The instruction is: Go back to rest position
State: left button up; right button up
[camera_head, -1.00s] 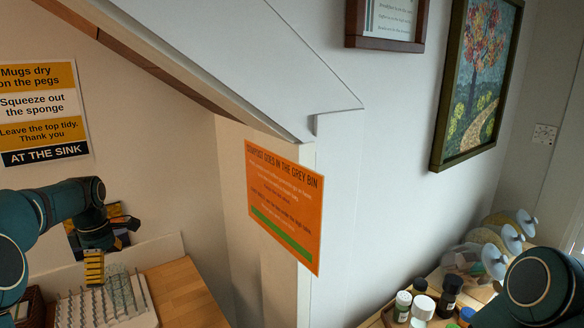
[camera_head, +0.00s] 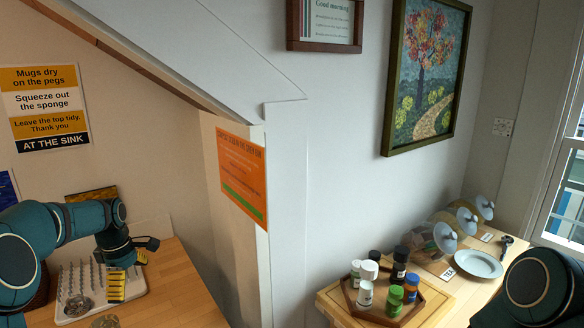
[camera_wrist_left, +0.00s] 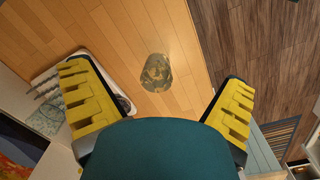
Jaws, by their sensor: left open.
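My left gripper (camera_head: 128,270), with yellow ribbed fingers, is open over the right edge of the white drying rack with pegs (camera_head: 137,288). The left wrist view shows its fingers (camera_wrist_left: 158,108) spread wide with nothing between them. A clear glass (camera_wrist_left: 155,73) stands on the wooden counter beyond the fingers, apart from them; it also shows at the bottom edge in the head view (camera_head: 105,321). My right arm comes in at the lower right; its gripper is out of view.
A wooden tray (camera_head: 437,303) holds several small capped jars on the right counter. Beyond it are lidded glass jars (camera_head: 446,238) and a pale plate (camera_head: 478,263). A wall corner with an orange sign (camera_head: 242,175) stands between the two counters.

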pick_arm(q)
jog(key=s+d+f+m+t+h+b, duration=0.15)
jog(key=d+f+m, duration=0.35)
jog(key=d+f, duration=0.7)
jog(key=s+d+f+m+g+h+b, duration=0.1)
jog(key=s+d+f+m+b, duration=0.3)
jog(key=d+f, duration=0.8)
jog(key=s+d+f+m+b, duration=0.1)
jog(key=s+d+f+m, duration=0.3)
jog(key=s, duration=0.3)
jog(key=s+d+f+m+t+h+b, duration=0.1)
jog(key=s+d+f+m, duration=0.3)
jog(key=s+f, duration=0.3)
jog(key=shift+s+d+b, duration=0.35)
jog(key=shift+s+d, duration=0.4)
jog(key=shift+s, duration=0.05)
pick_arm(e)
notch_tip(320, 180, down, 10)
jog(key=a, duration=0.1)
jog(key=shift+w+r, duration=0.15)
